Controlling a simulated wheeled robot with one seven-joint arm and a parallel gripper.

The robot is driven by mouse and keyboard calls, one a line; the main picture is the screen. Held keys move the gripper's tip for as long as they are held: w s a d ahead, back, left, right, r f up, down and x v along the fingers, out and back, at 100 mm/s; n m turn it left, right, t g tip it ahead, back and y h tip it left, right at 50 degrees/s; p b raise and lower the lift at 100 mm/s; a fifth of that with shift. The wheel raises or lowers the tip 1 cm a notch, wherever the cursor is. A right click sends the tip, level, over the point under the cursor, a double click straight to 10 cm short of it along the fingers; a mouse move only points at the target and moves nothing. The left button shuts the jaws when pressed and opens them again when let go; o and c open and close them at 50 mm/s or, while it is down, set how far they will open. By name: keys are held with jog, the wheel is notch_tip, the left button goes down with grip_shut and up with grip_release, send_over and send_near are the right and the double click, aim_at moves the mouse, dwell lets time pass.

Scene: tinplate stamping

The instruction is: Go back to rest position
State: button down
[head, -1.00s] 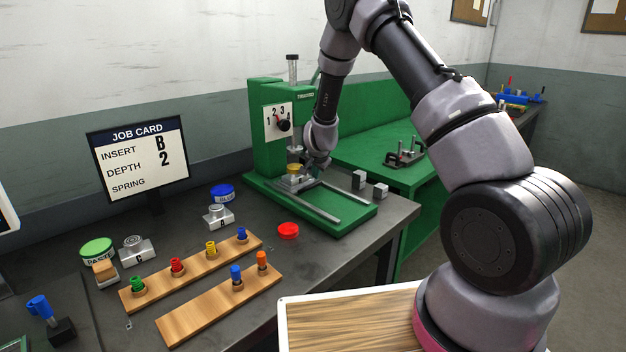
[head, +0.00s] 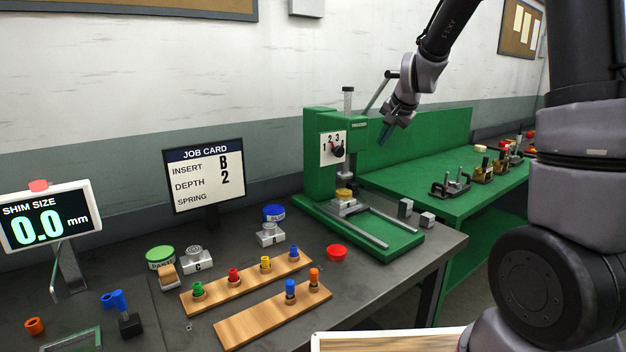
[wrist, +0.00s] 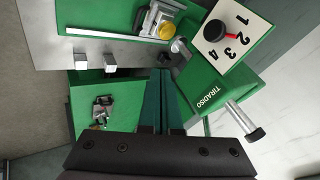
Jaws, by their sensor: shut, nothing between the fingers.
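My gripper (head: 386,133) is raised in the air to the right of the green press's head, shut and empty. Its closed fingers (wrist: 161,100) show in the wrist view, apart from everything. The green press (head: 322,170) stands on the dark bench, with a numbered dial (head: 337,151) on its front. A block with a yellow top (head: 344,194) sits at the press, behind the slide rails; it also shows in the wrist view (wrist: 166,31).
The press lever (head: 378,92) rises close beside my gripper. A green side table (head: 440,195) with several fixtures is at right. Two wooden racks (head: 240,326) with coloured springs, a job card screen (head: 205,178) and a shim display (head: 45,215) occupy the bench's left.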

jog(key=s+d+r+n, duration=0.2)
jog(key=s+r, duration=0.8)
jog(key=s, duration=0.5)
jog(key=s+d+r+n, duration=0.1)
jog(key=s+d, duration=0.1)
jog(key=s, duration=1.4)
jog(key=shift+s, duration=0.25)
jog(key=shift+d, duration=0.1)
